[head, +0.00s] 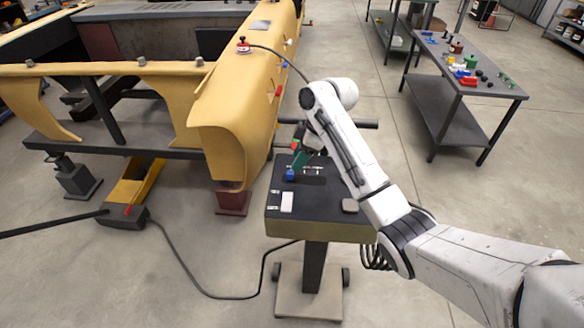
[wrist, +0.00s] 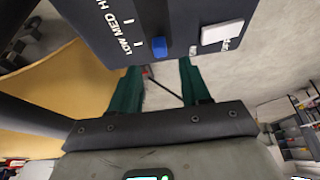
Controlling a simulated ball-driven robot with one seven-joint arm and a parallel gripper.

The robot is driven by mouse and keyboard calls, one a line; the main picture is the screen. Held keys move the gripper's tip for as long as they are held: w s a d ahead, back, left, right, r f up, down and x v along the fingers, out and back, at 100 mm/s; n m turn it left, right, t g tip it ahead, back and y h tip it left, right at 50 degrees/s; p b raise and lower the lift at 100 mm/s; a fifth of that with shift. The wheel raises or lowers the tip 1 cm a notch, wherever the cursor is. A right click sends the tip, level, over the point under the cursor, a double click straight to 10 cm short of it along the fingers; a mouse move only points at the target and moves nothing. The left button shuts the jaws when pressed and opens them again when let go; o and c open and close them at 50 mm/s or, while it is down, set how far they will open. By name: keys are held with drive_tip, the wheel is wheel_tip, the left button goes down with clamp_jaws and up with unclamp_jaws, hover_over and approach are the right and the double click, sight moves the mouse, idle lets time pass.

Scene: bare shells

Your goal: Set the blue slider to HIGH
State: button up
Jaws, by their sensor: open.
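The blue slider (head: 290,174) is a small knob on the dark top of a pedestal panel (head: 320,215). In the wrist view the blue slider (wrist: 160,47) stands beside the LOW mark, with MED and a cut-off H word further up the scale. My gripper (head: 299,160) is over the panel's far left part, close to the slider. In the wrist view my gripper (wrist: 159,66) has its green fingers spread, one to each side of the knob's line, with nothing between them. Whether a finger touches the knob cannot be told. The HIGH end is out of the wrist frame.
A white plate (head: 287,202) lies on the panel near the slider, and a grey block (head: 350,206) is at its right. A large yellow body shell (head: 215,110) stands close behind left. A cable (head: 190,280) crosses the floor. A workbench (head: 455,80) stands at the right.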

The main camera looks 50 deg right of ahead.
sight(290, 172)
drive_tip(key=x, duration=0.5)
drive_tip(key=shift+w+a+f, duration=0.1)
drive_tip(key=shift+w+f, duration=0.1)
drive_tip(key=shift+f, duration=0.15)
clamp_jaws()
idle(0.4)
